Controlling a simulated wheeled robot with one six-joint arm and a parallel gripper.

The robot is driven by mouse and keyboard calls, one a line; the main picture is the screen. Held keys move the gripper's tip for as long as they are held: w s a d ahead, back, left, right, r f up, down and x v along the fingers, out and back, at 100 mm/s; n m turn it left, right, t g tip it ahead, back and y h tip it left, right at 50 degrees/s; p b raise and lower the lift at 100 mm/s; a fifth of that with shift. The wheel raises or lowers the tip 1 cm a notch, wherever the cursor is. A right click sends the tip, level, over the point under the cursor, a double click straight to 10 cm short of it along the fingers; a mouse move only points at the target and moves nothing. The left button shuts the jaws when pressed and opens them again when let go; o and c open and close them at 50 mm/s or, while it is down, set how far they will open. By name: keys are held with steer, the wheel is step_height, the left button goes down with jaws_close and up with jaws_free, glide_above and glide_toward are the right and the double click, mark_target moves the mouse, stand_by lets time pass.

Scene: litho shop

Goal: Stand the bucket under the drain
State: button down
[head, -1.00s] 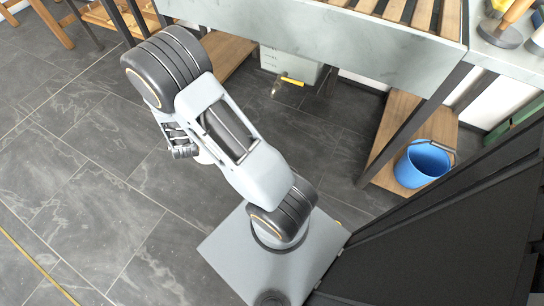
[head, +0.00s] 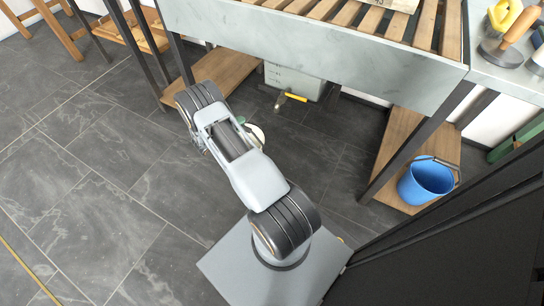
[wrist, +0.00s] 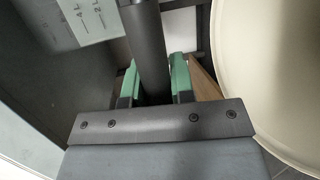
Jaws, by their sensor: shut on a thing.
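My gripper (wrist: 155,78) is shut on a dark round bar, with a green pad on each side of it. A cream, round-edged thing (wrist: 275,70), which looks like a bucket, fills the right of the wrist view. A small pale part of it (head: 257,134) shows beside my arm in the head view; the rest is hidden. The bar looks like its handle grip, but the join is not visible. The drain tap (head: 292,97) has a yellow lever and sits low on a grey tank (head: 298,83) under the bench. My gripper is left of and nearer than the tap.
A blue bucket (head: 428,180) stands on a low wooden shelf (head: 392,140) at the right. The bench (head: 320,45) overhangs the tank, with dark legs on both sides. Another low shelf (head: 222,80) lies left of the tank. Floor below the tap is clear.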

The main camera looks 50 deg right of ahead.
steer(key=s+d+f+b, duration=0.1)
steer(key=d, duration=0.1)
steer(key=s+d+f, duration=0.1)
steer(key=s+d, duration=0.1)
steer(key=s+d+f+b, duration=0.1)
steer(key=d, duration=0.1)
steer(key=shift+s+d+f+b, duration=0.25)
steer(key=shift+s+f+b, duration=0.05)
steer(key=shift+s+f, duration=0.1)
steer(key=s+d+f+b, duration=0.3)
steer(key=d+f+b, duration=0.1)
steer(key=f, duration=0.5)
steer(key=shift+d, duration=0.2)
steer(key=c, duration=1)
jaws_free()
steer(key=shift+f, duration=0.1)
